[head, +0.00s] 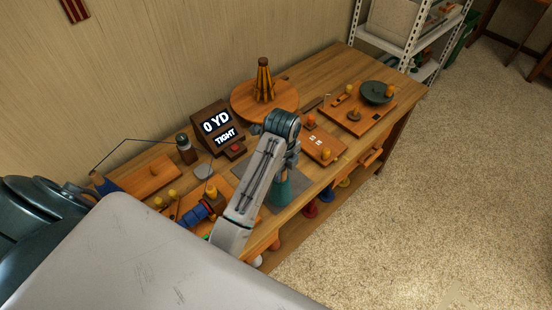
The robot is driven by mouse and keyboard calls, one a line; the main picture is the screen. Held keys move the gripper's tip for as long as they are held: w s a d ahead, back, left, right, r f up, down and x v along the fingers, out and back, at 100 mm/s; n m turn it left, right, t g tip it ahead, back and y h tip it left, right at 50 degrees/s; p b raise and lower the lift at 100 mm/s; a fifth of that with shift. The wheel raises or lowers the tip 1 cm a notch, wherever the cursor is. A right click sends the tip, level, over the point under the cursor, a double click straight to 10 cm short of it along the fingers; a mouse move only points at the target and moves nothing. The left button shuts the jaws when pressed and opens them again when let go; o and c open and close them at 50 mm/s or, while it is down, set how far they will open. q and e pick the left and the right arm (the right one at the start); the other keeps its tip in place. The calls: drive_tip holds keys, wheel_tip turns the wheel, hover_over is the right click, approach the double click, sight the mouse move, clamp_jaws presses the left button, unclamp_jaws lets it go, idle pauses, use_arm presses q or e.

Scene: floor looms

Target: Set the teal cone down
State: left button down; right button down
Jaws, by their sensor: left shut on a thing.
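The teal cone (281,191) shows just below my left wrist, partly hidden by the arm. My left gripper (288,167) points down over it and is shut on it; the fingers are mostly hidden behind the wrist. The cone is over a grey mat (299,193) near the front edge of the wooden bench (328,77). I cannot tell whether its base touches the mat. My right gripper is not in view.
A display reading "0 YD TIGHT" (216,124) stands behind the arm. A round wooden stand (240,104) with a dark-banded cone (263,82) is at the back. Wooden boards with pegs (323,143) lie right of the mat. A blue spool (194,214) lies left of my arm.

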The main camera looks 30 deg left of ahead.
use_arm(q)
drive_tip(key=w+a+f+p, duration=0.4)
drive_tip(key=w+a, duration=0.1)
drive_tip(key=w, duration=0.2)
drive_tip(key=shift+a+p, duration=0.2)
drive_tip(key=shift+p, duration=0.2)
drive_tip(key=c, duration=0.8)
unclamp_jaws()
drive_tip(key=shift+f, duration=0.2)
drive_tip(key=shift+r, duration=0.1)
